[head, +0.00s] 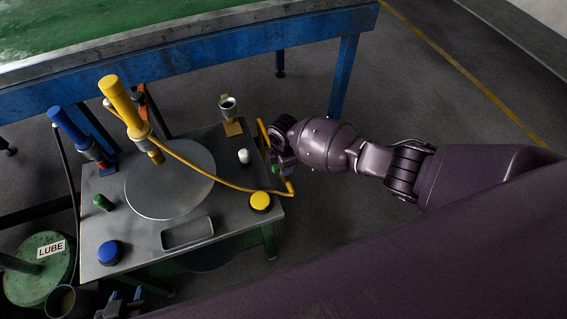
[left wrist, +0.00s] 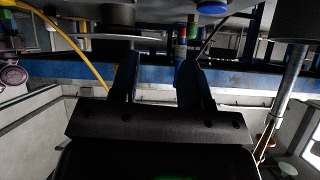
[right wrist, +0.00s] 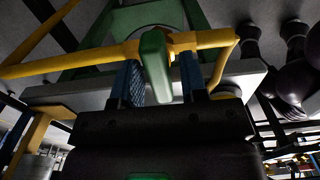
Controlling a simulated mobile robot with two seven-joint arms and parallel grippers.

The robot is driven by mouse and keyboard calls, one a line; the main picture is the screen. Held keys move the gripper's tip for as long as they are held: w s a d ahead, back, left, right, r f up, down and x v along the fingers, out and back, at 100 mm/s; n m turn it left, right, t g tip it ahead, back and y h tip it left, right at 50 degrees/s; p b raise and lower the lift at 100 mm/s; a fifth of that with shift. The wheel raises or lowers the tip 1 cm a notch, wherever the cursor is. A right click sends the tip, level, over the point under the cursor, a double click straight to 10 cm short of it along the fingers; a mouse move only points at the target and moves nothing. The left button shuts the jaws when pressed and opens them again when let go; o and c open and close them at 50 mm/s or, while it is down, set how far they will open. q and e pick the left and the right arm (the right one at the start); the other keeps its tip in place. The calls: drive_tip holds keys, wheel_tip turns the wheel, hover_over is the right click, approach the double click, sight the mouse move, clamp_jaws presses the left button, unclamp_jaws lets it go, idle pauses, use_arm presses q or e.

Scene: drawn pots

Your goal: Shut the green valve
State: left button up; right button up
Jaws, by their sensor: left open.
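The green valve is a green lever handle (right wrist: 157,65) on a yellow pipe (right wrist: 75,64). In the right wrist view the handle stands crosswise to the pipe, its free end toward my gripper. My right gripper (right wrist: 162,88) is open, with one finger on each side of the handle; I cannot tell whether either finger touches it. In the head view the handle (head: 276,169) shows only in small part at the right edge of the metal table, beside my right wrist. My left gripper (head: 124,302) is open and empty, low in front of the table; its fingers (left wrist: 158,80) show in the left wrist view.
The metal table (head: 152,238) bears a yellow button (head: 260,201), a blue button (head: 110,252), a round plate (head: 170,185) and a yellow-handled tool (head: 121,103) with a hose. A green LUBE drum (head: 30,280) stands left. Floor right of the table is clear.

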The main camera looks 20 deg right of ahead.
drive_tip(key=shift+o, duration=0.4)
drive_tip(key=shift+r, duration=0.15)
drive_tip(key=shift+r, duration=0.3)
wheel_tip(320, 180, up, 4)
drive_tip(key=shift+w+r+p, duration=0.1)
drive_tip(key=shift+p, duration=0.7)
wheel_tip(320, 180, up, 5)
drive_tip(key=shift+f+p, duration=0.1)
drive_tip(key=shift+p, duration=0.55)
use_arm(q)
drive_tip(key=shift+s+a+r, duration=0.2)
drive_tip(key=shift+s+r, duration=0.4)
drive_tip(key=shift+r, duration=0.15)
use_arm(e)
drive_tip(key=shift+r, duration=0.5)
use_arm(q)
drive_tip(key=shift+w, duration=0.1)
